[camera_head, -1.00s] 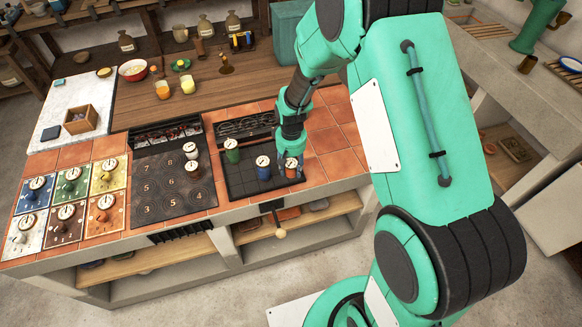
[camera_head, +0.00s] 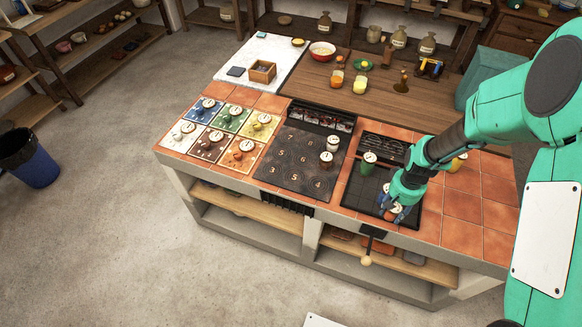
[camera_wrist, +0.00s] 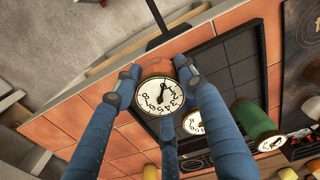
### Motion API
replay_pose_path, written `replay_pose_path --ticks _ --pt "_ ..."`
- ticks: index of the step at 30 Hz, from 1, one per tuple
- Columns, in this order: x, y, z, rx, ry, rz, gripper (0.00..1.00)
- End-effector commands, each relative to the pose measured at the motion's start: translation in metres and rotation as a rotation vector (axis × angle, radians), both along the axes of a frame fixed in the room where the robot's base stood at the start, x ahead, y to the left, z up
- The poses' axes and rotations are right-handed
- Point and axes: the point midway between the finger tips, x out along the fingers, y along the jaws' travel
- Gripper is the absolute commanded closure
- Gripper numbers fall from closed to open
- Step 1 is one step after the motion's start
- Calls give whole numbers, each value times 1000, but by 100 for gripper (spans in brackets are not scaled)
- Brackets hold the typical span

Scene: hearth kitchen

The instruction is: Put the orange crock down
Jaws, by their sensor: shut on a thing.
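My gripper (camera_wrist: 157,75) is shut on the orange crock (camera_wrist: 158,68), with blue fingers around its sides. The crock has a white dial lid facing the wrist camera. In the head view my gripper (camera_head: 396,200) is at the front right of the black gridded tray (camera_head: 362,190), and the orange crock (camera_head: 394,210) is mostly hidden by the fingers. I cannot tell whether its base touches the surface. The blue crock (camera_head: 384,191) is close beside it on the tray, partly hidden by my gripper. The green crock (camera_head: 368,166) stands farther back.
The brown and white crocks (camera_head: 327,160) stand on the numbered dark hob (camera_head: 290,165). A yellow crock (camera_head: 458,162) is behind my arm. Bare orange tiles (camera_head: 470,205) lie right of the tray. A lever (camera_head: 367,250) hangs at the front.

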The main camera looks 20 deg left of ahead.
Motion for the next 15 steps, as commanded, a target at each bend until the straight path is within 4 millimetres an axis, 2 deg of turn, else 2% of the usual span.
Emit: replay_pose_path --ticks 1,5,11,15 --pt "-2 12 4 0 0 26 94" --pt "-9 40 6 0 1 88 94" --pt "0 90 2 0 -1 182 94" --pt "3 132 2 0 -1 258 94"
